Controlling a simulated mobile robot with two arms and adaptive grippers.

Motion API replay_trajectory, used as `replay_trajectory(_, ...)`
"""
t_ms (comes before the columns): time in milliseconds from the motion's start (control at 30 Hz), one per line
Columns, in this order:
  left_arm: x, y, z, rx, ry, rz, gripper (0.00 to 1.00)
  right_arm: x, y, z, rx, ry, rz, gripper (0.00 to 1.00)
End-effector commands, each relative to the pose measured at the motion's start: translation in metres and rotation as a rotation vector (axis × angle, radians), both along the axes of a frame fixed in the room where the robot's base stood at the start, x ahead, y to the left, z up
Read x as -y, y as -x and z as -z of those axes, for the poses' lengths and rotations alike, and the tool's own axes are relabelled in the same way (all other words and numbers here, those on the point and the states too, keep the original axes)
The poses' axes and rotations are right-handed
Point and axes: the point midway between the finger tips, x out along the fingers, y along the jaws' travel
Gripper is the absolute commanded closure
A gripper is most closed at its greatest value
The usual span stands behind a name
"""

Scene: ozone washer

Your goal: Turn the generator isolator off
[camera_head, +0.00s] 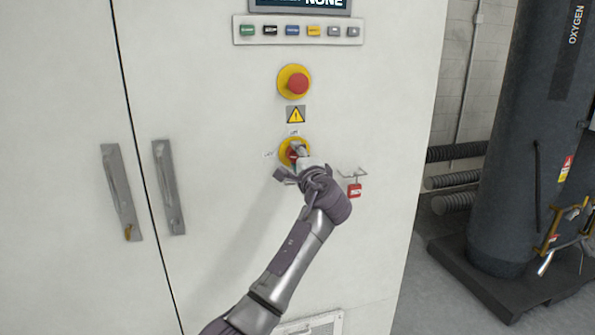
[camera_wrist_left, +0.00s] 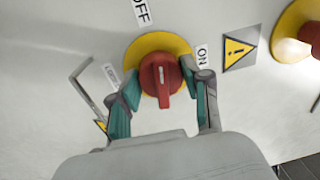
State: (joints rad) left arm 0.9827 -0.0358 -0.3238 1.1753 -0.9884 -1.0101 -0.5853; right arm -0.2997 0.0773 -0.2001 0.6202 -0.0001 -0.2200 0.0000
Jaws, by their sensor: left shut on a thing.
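The generator isolator (camera_head: 287,152) is a red rotary knob on a round yellow plate on the white cabinet front; my gripper partly hides it in the head view. In the left wrist view, the red knob (camera_wrist_left: 161,80) has its raised bar upright, in line with the OFF label (camera_wrist_left: 141,12) above it. A white mark shows at the bar's upper part. The ON label (camera_wrist_left: 202,56) is to the right of the plate. My left gripper (camera_wrist_left: 166,98) has its teal fingers on either side of the knob, shut on it. My right gripper is not in view.
A red emergency stop button (camera_head: 297,84) and a warning sign (camera_head: 296,114) sit above the isolator. A red padlock tag (camera_head: 355,190) hangs from a bracket to its right. Cabinet door handles (camera_head: 168,187) are at left. A dark oxygen tank (camera_head: 525,150) stands at right.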

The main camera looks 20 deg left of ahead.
Motion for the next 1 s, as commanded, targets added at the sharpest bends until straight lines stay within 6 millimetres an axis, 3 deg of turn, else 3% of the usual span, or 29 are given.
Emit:
replay_trajectory(33, 0.001, 0.000, 0.006, 0.014, 0.027, 0.000, 0.87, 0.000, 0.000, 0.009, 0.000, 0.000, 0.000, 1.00)
replay_trajectory(300, 0.000, 0.000, 0.004, 0.080, 0.124, -0.001, 0.87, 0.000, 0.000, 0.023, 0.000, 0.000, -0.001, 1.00)
replay_trajectory(933, 0.000, 0.000, 0.002, 0.102, 0.160, 0.000, 0.87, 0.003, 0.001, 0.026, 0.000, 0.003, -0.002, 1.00)
replay_trajectory(967, 0.000, 0.000, 0.002, 0.102, 0.159, 0.000, 0.47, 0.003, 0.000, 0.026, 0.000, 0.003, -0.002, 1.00)
replay_trajectory(1000, 0.000, 0.000, 0.002, 0.102, 0.158, 0.000, 0.41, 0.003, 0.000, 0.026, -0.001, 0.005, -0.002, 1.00)
